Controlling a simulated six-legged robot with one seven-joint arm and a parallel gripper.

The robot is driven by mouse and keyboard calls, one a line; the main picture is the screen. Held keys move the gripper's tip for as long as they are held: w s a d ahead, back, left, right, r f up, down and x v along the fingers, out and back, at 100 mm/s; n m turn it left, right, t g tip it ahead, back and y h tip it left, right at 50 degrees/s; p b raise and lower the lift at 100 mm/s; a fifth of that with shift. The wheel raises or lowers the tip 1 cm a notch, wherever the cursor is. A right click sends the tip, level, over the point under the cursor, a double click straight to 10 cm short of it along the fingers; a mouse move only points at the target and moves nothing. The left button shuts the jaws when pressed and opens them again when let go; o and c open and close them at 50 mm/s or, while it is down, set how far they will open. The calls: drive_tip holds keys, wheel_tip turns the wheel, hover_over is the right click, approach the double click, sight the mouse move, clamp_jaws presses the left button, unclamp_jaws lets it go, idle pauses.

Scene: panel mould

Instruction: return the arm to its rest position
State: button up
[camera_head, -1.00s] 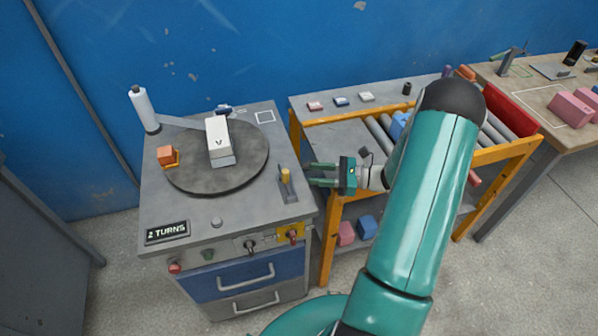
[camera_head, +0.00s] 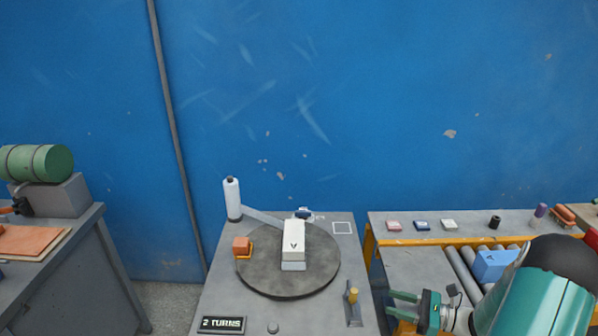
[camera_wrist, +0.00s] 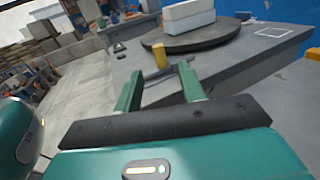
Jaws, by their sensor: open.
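My gripper (camera_head: 404,305) is at the lower right of the head view, just right of the cabinet with the turntable. Its two green fingers are apart with nothing between them; they also show in the wrist view (camera_wrist: 159,84). They point left toward a small yellow-topped lever (camera_head: 353,299), which shows beyond the fingers in the wrist view (camera_wrist: 160,55) and looks apart from them. My teal arm (camera_head: 540,300) is bent and enters from the lower right corner.
A round grey turntable (camera_head: 262,279) carries a white block (camera_head: 293,236) and an orange block (camera_head: 241,245). A "2 TURNS" sign (camera_head: 222,324) is at the front. A roller bench (camera_head: 400,262) stands right, holding a blue block (camera_head: 494,264). A bench with a green cylinder (camera_head: 40,162) stands left.

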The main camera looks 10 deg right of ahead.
drive_tip(key=s+a+r+n+g+h, duration=0.3)
drive_tip(key=a+r+n+g, duration=0.25)
drive_tip(key=a, duration=0.25)
drive_tip(key=s+a+r+n+g+h, duration=0.2)
drive_tip(key=a+r+n+g+h, duration=0.15)
drive_tip(key=a+r+n, duration=0.35)
drive_tip(key=s+a+r+n+t+h, duration=0.4)
drive_tip(key=s+r+n+h, duration=0.4)
drive_tip(key=s+r+n, duration=0.2)
wheel_tip(320, 180, up, 2)
drive_tip(key=shift+s+a+r+n+t, duration=0.15)
drive_tip(key=shift+s+a+n+t, duration=0.2)
drive_tip(key=shift+a+n, duration=0.6)
